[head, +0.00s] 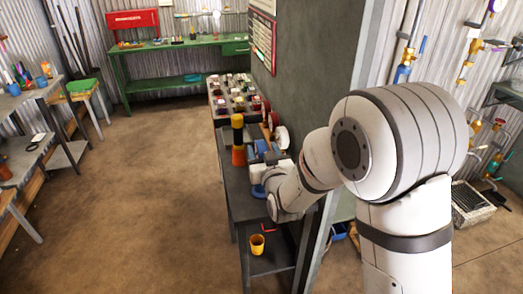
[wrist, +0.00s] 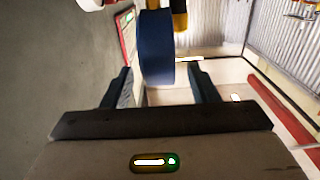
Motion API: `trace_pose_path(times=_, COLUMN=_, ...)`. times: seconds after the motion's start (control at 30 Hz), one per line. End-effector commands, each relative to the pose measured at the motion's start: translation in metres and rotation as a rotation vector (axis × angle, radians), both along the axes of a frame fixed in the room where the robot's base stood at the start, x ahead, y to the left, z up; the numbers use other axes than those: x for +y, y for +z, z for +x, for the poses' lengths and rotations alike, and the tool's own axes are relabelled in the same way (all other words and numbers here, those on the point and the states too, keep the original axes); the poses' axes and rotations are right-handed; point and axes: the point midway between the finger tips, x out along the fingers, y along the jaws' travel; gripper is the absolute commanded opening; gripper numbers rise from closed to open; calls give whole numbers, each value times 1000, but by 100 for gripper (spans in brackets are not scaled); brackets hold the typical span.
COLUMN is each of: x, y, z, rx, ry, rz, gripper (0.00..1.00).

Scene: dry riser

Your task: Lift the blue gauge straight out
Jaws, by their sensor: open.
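My gripper (wrist: 161,78) is open, with one dark finger on each side of the gauge's lower part. A gap shows between the gauge and each finger in the picture; contact is not visible. In the head view my gripper (head: 268,172) is over the narrow bench by the grey wall. Blue patches show around it there, but my wrist hides much of that spot.
A black and yellow post with an orange base (head: 238,140) stands close left of my gripper. Behind it is a tray of several small parts (head: 233,95). A yellow cup (head: 257,244) sits on the lower shelf. The grey wall (head: 310,80) is close on the right; open floor lies left.

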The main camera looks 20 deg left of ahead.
Motion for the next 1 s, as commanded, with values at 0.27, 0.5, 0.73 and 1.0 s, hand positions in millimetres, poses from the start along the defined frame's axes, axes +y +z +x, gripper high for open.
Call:
trace_pose_path(times=0.27, x=14, y=0, z=24, rx=0, ry=-1, rz=0, gripper=54)
trace_pose_path(times=0.5, x=14, y=-1, z=24, rx=0, ry=-1, rz=0, gripper=51)
trace_pose_path(times=0.73, x=13, y=0, z=24, rx=0, ry=-1, rz=0, gripper=32)
trace_pose_path(times=1.0, x=13, y=0, z=24, rx=1, ry=-1, rz=-1, gripper=10)
